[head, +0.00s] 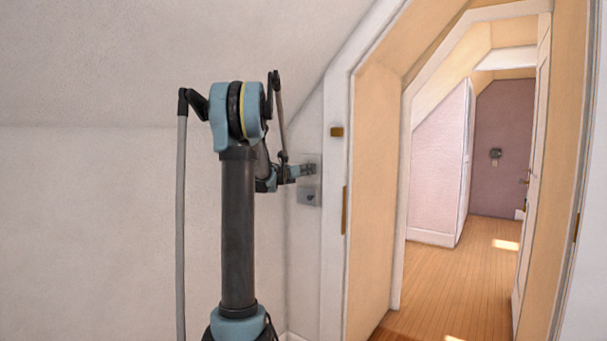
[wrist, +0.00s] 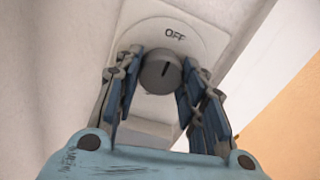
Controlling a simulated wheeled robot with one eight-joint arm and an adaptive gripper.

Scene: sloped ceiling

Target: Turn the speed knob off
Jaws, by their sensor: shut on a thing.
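The speed knob (wrist: 160,74) is a round dark grey knob on a pale wall plate (wrist: 205,45) in the wrist view. The word OFF is printed on the plate above it. A short dark line on the knob's face runs roughly toward OFF; I cannot tell if it lines up exactly. My gripper (wrist: 158,78) is shut on the knob, with one finger on each side. In the head view my gripper (head: 307,169) is at the upper wall plate beside the door frame, and the knob is hidden there.
A second grey wall fitting (head: 309,196) sits just below my gripper. The white door frame (head: 336,200) stands close to the right. Beyond it an open doorway leads to a clear wooden floor (head: 450,275). The wall at left is bare.

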